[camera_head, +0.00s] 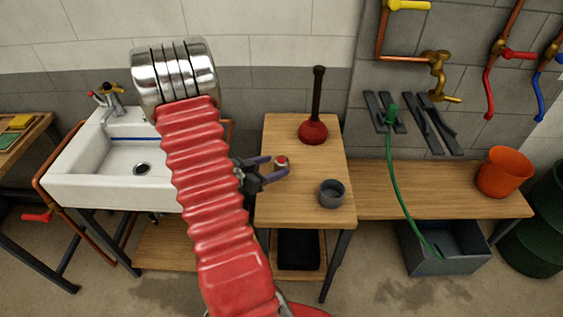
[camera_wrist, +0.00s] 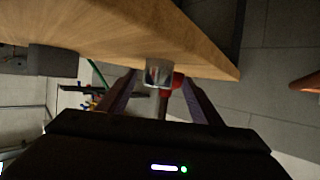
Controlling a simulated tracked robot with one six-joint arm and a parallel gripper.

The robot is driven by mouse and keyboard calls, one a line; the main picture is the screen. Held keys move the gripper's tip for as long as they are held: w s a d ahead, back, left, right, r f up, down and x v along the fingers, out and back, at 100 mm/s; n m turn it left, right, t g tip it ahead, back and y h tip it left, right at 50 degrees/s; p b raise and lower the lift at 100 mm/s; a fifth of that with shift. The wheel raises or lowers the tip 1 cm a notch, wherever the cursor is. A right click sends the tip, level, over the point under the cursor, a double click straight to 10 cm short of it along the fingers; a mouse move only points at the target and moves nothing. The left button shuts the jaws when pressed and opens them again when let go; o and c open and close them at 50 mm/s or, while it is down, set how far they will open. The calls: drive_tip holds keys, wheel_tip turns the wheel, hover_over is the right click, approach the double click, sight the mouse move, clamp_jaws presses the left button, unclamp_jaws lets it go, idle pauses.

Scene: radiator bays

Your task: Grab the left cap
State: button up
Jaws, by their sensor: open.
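The left cap (camera_head: 281,161) is a small grey cylinder with a reddish top, standing on the wooden table (camera_head: 268,208). In the wrist view the cap (camera_wrist: 158,71) shows as a shiny grey cylinder between the far ends of my fingers. My gripper (camera_head: 279,168) is open, with its purple fingers pointing right, at the cap; it also shows in the wrist view (camera_wrist: 161,78). I cannot tell whether a finger touches the cap. A wider, hollow grey round piece (camera_head: 331,196) stands farther right on the table; it also shows in the wrist view (camera_wrist: 53,61).
A red plunger (camera_head: 313,131) with a dark upright handle stands behind the cap on the table. A white sink (camera_head: 75,180) is at left. An orange bucket (camera_head: 503,172) stands on the bench at right. The table's front middle is clear.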

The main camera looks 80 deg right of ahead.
sight(276, 165)
drive_tip(key=x, duration=0.4)
drive_tip(key=shift+s+d, duration=0.1)
drive_tip(key=shift+s, duration=0.05)
drive_tip(key=shift+r, duration=0.1)
drive_tip(key=c, duration=1.1)
drive_tip(key=shift+c, duration=0.2)
drive_tip(key=shift+r, duration=5)
